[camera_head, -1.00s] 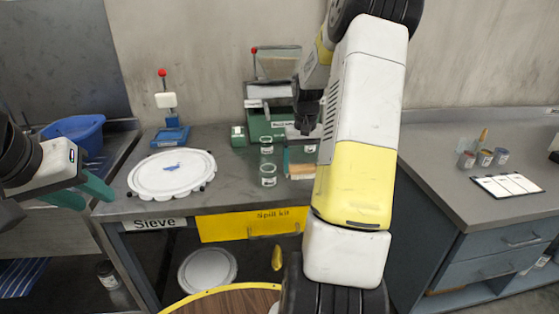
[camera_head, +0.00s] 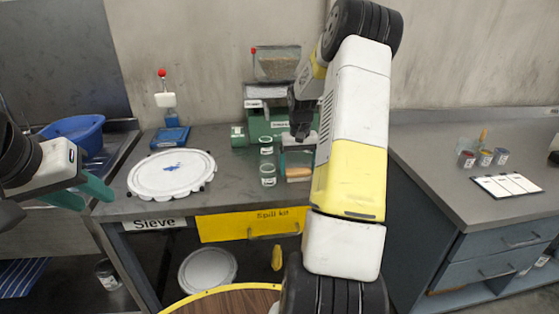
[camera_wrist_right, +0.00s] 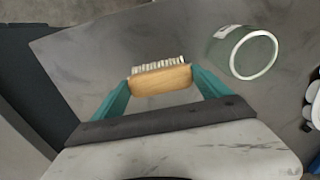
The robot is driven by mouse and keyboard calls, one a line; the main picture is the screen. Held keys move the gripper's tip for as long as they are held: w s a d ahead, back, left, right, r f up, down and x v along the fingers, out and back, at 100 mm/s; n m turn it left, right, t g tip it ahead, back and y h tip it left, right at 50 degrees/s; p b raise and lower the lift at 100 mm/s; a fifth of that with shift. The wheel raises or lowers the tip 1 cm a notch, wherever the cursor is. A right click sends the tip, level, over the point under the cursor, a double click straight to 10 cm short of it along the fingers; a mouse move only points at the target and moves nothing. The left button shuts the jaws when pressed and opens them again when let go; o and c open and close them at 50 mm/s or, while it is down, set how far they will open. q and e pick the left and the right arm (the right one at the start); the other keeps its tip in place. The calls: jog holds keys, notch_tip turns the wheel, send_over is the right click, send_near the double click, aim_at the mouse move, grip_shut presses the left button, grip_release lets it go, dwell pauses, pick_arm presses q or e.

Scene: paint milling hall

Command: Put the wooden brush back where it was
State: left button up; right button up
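The wooden brush (camera_wrist_right: 160,80), a pale wood block with whitish bristles, lies between the two teal fingers of my right gripper (camera_wrist_right: 160,82) in the right wrist view. The fingers meet its two ends, and the bristles point away from the gripper. In the head view, the brush (camera_head: 299,173) shows low between the fingers of the right gripper (camera_head: 299,165), over the bench beside the glass jars. I cannot tell whether it touches the bench. My left gripper (camera_head: 82,194) is open and empty, left of the white sieve disc.
Two glass jars (camera_head: 268,175) stand just left of the brush; one also shows in the wrist view (camera_wrist_right: 246,54). Behind is a green mill (camera_head: 262,128). A white disc (camera_head: 172,176) with a blue mark lies on the left bench. The right bench holds small pots (camera_head: 485,158) and a clipboard (camera_head: 507,186).

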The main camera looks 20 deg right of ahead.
aim_at(298, 170)
jog(key=shift+o, duration=0.9)
jog(key=shift+r, duration=0.1)
notch_tip(298, 170, up, 12)
jog(key=s+a+r+n+t, duration=0.2)
jog(key=s+a+r+t, duration=0.1)
jog(key=s+a+r, duration=0.8)
jog(key=s+a+n+t+y, duration=0.1)
jog(key=s+a+t+y, duration=0.1)
jog(key=s+a, duration=0.8)
jog(key=s+t, duration=0.1)
jog(key=s, duration=0.3)
jog(key=shift+s+a+f, duration=0.2)
jog(key=shift+s+a, duration=0.15)
jog(key=shift+d, duration=0.1)
